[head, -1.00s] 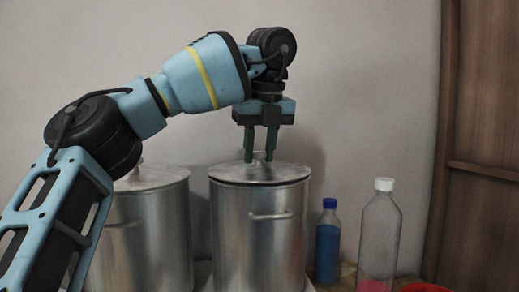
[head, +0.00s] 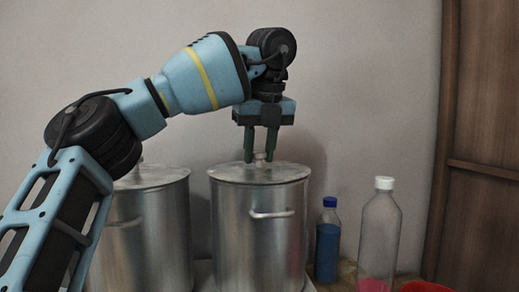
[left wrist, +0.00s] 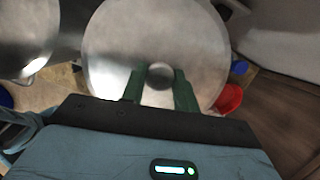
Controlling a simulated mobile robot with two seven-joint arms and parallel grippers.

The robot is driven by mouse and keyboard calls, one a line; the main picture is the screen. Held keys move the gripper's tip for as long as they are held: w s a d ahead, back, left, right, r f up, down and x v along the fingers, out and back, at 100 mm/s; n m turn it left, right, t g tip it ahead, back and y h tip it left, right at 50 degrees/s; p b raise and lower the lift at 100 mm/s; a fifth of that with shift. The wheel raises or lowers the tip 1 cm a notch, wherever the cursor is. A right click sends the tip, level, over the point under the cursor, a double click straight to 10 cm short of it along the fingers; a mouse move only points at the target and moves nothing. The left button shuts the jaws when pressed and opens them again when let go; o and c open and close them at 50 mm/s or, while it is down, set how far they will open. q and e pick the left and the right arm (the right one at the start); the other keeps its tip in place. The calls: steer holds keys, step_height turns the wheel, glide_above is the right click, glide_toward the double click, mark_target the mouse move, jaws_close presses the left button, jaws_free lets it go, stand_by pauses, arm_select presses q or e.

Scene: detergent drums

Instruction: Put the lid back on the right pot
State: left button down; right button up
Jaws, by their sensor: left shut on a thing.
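The right pot (head: 252,232) is a tall metal pot with a side handle. Its round metal lid (head: 285,173) lies level on the rim, with no gap that I can make out. My left gripper (head: 262,158) points straight down over the lid, its green fingers on either side of the small knob and shut on it. In the left wrist view the knob (left wrist: 160,75) shows between the fingertips, near the middle of the lid (left wrist: 150,35). The fingers hide part of the knob in the head view. My right gripper is not in view.
A second lidded pot (head: 160,235) stands close on the left, partly behind my left arm. Right of the right pot are a blue bottle (head: 327,245), a clear bottle with pink liquid (head: 380,235) and a red item (head: 425,287). A wall is behind.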

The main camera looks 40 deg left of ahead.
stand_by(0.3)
arm_select(q)
steer(key=c, duration=0.5)
jaws_free()
steer(key=shift+r, duration=3.5)
jaws_close()
steer(key=shift+f, duration=2.45)
